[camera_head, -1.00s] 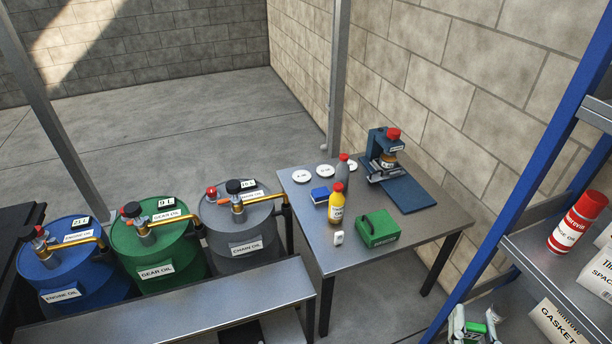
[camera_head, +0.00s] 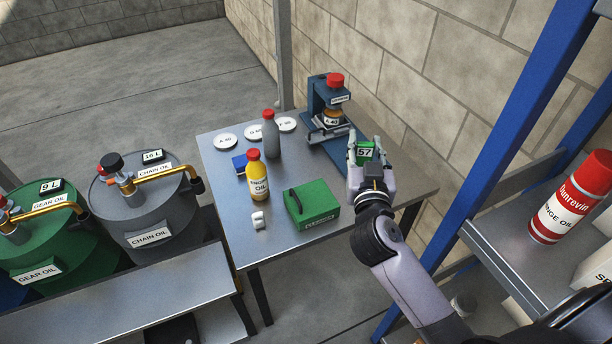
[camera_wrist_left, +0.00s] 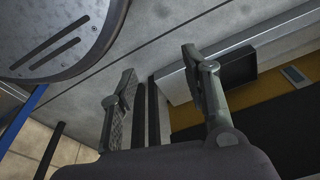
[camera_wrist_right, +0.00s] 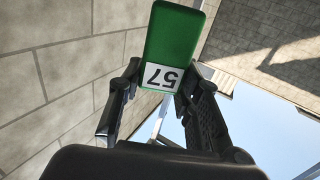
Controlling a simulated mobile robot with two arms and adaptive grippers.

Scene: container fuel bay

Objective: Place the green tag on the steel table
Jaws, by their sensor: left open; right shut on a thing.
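The green tag (camera_head: 366,152) carries a white label with the number 57. My right gripper (camera_head: 366,157) is shut on it and holds it upright, in front of the right part of the steel table (camera_head: 292,238) in the head view. The tag also shows between the fingers in the right wrist view (camera_wrist_right: 174,38), where the number appears upside down. I cannot tell how far the tag is above the table. My left gripper (camera_wrist_left: 160,90) is open and empty in the left wrist view. It is not in the head view.
A blue-framed shelf (camera_head: 508,130) stands at the right.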

